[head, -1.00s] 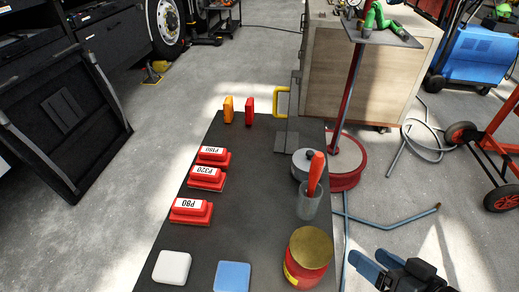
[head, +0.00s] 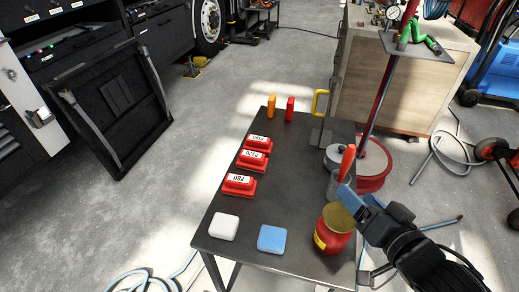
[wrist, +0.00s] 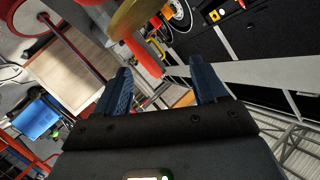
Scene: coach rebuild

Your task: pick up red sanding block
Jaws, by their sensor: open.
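Three red sanding blocks with white labels lie in a row on the dark table (head: 285,195): the nearest marked P80 (head: 239,186), the middle one P320 (head: 252,161), and the farthest (head: 259,143) with a label too small to read surely. A slim red block (head: 290,109) stands upright at the table's far end, beside an orange one (head: 271,105). My gripper (head: 356,194) is at the table's right edge, near the red can, apart from all the blocks. In the wrist view its two blue fingers (wrist: 160,86) are spread with nothing held between them.
Close to my gripper stand a red can with a gold lid (head: 335,229), a grey cup (head: 333,184) holding a red-handled tool (head: 347,162), and a round grey tin (head: 334,157). A white block (head: 224,226) and a blue block (head: 272,238) lie at the near edge. The table's middle is clear.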

